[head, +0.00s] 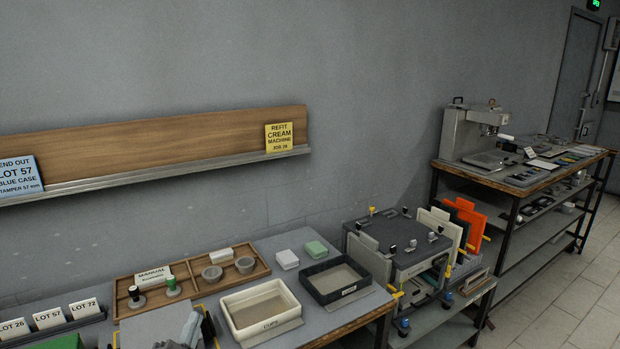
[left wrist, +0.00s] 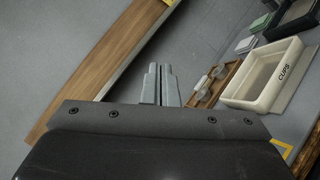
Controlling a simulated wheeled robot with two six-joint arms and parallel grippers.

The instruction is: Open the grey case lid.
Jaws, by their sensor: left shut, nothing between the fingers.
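A grey case (head: 150,329) shows at the bottom edge of the head view, with yellow pieces at its sides. Its lower part is cut off, and I cannot tell how far its lid is open. My left gripper (head: 190,327) is at the case's right part in that view, partly cut off by the frame edge. In the left wrist view, my left gripper (left wrist: 161,72) has its two fingers together with nothing between them. Contact with the lid cannot be made out. My right gripper is in neither view.
A cream CUPS bin (head: 293,309) stands right of the case, with a wooden tray (head: 122,285) behind. A black bin (head: 310,290), a dark machine (head: 425,253) and a coffee machine (head: 459,135) are further right. A wooden wall rail (head: 180,143) runs above. Lot cards (head: 48,318) stand left.

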